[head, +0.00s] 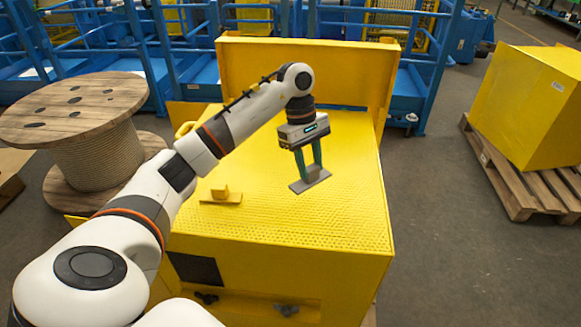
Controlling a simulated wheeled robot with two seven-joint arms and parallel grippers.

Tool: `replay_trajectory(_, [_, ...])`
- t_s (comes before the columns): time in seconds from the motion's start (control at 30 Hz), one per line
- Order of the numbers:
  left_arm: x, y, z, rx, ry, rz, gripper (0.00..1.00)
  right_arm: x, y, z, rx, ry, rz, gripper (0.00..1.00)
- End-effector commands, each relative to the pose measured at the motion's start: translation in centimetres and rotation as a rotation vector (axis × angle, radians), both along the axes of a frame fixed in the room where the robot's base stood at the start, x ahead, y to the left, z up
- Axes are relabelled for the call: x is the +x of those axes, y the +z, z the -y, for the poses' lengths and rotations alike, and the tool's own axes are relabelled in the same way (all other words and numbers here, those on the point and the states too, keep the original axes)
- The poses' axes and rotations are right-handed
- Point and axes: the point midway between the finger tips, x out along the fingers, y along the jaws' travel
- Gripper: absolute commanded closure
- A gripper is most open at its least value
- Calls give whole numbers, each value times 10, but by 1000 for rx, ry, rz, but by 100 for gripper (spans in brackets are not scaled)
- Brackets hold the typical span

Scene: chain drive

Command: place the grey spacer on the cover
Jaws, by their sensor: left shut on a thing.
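My left gripper (310,170) points down over the yellow cover (335,215), shut on the grey spacer (311,182). The spacer is a flat grey plate with an upright part between the fingers, mostly hidden by them. It appears to be just above or at the cover's textured top; I cannot tell whether it touches. My right gripper does not show.
A small yellow bracket (221,197) lies on the cover, left of the spacer. A yellow upright panel (300,60) stands behind. A wooden cable reel (75,110) is at left, and a yellow box (530,105) on a pallet (525,185) at right. The cover's front right is clear.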

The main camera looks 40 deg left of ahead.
Motion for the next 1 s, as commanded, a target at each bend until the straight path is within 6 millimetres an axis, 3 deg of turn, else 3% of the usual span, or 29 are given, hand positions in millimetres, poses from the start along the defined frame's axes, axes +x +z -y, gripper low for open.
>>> replay_trajectory(0.13, [-1, -28, 1, -1, -1, -4, 99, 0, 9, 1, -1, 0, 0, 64])
replay_trajectory(0.6, [-1, -78, 1, -1, -4, -1, 99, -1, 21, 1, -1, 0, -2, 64])
replay_trajectory(0.8, [0, -81, 1, 1, -6, 1, 99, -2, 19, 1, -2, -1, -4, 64])
replay_trajectory(0.83, [-1, -82, 1, 1, -6, 0, 59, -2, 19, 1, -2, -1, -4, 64])
replay_trajectory(0.93, [-1, -82, 1, 1, -6, 0, 43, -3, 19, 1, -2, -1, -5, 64])
replay_trajectory(1.0, [-1, -82, 1, 1, -6, 1, 42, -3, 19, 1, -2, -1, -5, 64])
